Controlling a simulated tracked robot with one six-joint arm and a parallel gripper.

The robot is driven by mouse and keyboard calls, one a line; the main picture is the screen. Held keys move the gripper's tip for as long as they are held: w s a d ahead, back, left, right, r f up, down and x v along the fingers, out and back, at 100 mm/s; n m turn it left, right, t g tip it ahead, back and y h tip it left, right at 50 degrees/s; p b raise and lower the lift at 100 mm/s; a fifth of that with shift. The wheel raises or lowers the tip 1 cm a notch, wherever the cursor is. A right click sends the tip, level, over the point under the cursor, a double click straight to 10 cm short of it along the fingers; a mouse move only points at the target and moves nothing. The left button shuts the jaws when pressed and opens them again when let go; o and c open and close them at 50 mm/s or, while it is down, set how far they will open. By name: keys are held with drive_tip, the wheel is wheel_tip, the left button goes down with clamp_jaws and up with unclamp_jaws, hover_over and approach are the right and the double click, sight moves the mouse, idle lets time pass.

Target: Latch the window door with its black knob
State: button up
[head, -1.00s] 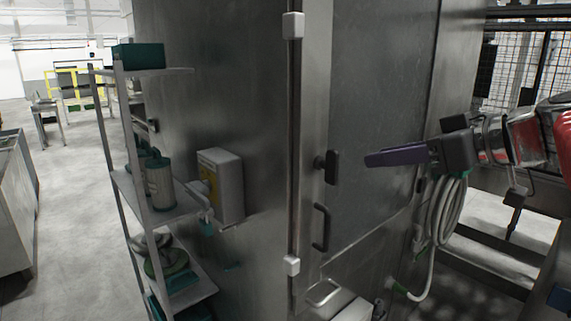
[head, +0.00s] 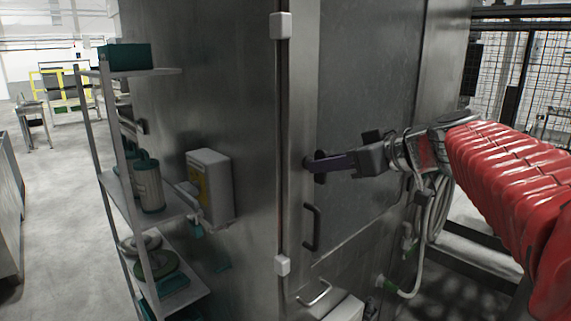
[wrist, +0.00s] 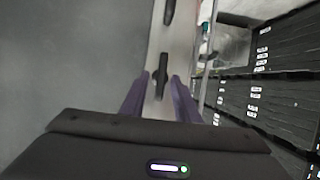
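The window door (head: 365,95) is a tall grey panel on the metal washer, and it looks closed. Its black knob (wrist: 160,82) shows in the wrist view as a small upright bar on a pale metal strip. In the head view my gripper mostly hides the knob. My gripper (head: 311,163) has purple fingers that reach in from the right at knob height. In the wrist view my gripper (wrist: 161,77) is open, one finger on each side of the knob, with visible gaps. I cannot tell whether the knob is turned to its latched position.
A black pull handle (head: 313,227) sits below the knob. It also shows in the wrist view (wrist: 169,11). A coiled hose (head: 432,215) hangs to the right, below my arm. A metal shelf (head: 160,215) and a wall-mounted grey box (head: 218,187) stand to the left.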

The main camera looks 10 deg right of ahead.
drive_tip(key=shift+x, duration=1.05)
drive_tip(key=shift+c, duration=0.4)
drive_tip(key=shift+d, duration=0.1)
clamp_jaws()
